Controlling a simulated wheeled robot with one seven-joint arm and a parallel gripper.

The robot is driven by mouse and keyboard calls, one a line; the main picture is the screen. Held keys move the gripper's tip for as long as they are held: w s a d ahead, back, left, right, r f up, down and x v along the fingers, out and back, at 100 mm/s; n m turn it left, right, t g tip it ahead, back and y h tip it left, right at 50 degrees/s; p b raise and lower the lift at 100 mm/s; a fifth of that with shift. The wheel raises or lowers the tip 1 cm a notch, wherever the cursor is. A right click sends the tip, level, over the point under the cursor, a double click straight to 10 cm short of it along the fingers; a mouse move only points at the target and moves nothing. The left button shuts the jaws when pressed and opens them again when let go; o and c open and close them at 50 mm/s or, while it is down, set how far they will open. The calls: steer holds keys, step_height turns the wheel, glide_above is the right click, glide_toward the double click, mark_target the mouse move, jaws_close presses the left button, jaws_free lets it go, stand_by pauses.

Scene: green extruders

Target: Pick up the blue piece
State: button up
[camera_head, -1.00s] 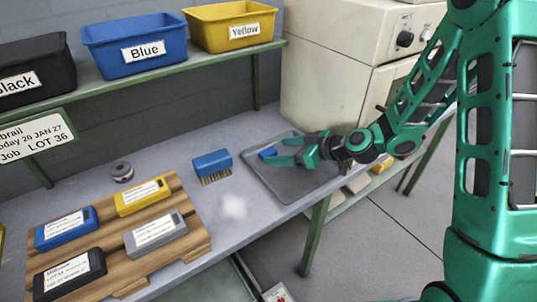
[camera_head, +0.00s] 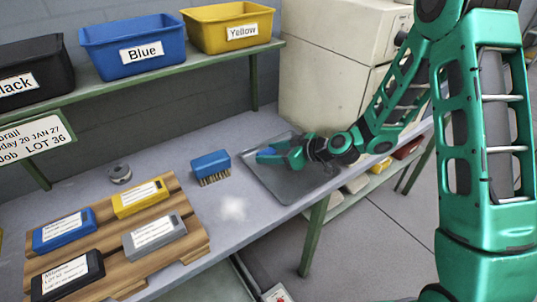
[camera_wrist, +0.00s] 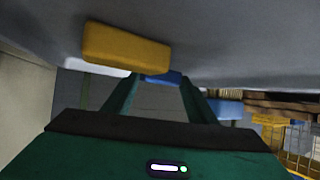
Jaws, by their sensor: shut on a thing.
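The blue piece (camera_wrist: 167,77) shows between my fingertips in the wrist view. My gripper (camera_head: 275,155) is shut on it, low over the grey tray (camera_head: 300,193) at the right end of the bench in the head view. There my fingers cover most of the piece. I cannot tell whether the piece still touches the tray.
A blue brush (camera_head: 211,166) stands left of the tray. A wooden board (camera_head: 188,259) with several labelled cases lies front left. Blue (camera_head: 133,44) and yellow (camera_head: 228,25) bins stand on the shelf behind. A yellow block (camera_wrist: 126,46) is close by in the wrist view.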

mark_target(271, 153)
steer(key=shift+r, duration=0.15)
steer(key=shift+r, duration=0.65)
step_height(271, 153, up, 2)
steer(key=shift+r, duration=0.25)
steer(key=s+a+r, duration=0.5)
steer(key=a+r, duration=0.2)
steer(key=a, duration=0.3)
steer(key=shift+s, duration=0.3)
steer(key=shift+s+f, duration=0.1)
